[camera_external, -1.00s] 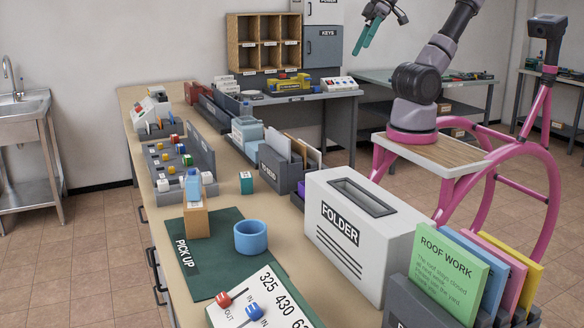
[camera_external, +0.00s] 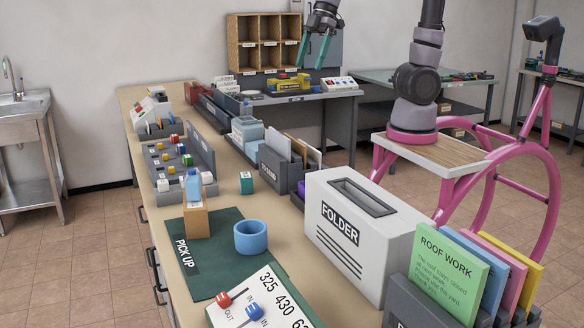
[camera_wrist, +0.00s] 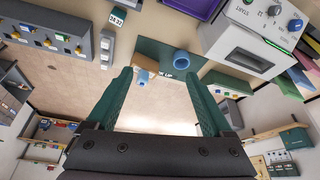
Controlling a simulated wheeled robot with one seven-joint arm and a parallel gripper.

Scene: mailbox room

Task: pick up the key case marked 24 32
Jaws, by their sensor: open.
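The key case marked 24 32 (camera_wrist: 117,17) shows at the top of the wrist view, with its white label facing the camera. In the external view it appears to be the small teal block (camera_external: 246,184) standing on the bench between the grey racks and the green mat; its marking is too small to read there. My gripper (camera_external: 314,64) is open and empty, high above the bench and behind the case. In the wrist view its two teal fingers (camera_wrist: 158,74) are spread wide, with the case well beyond them and apart from them.
A grey file holder (camera_external: 277,170) and the white FOLDER box (camera_external: 360,235) stand right of the case. A grey rack (camera_external: 200,155) with small blocks is at left. A blue cup (camera_external: 250,239) and wooden block (camera_external: 196,222) stand on the green PICK UP mat (camera_external: 215,268).

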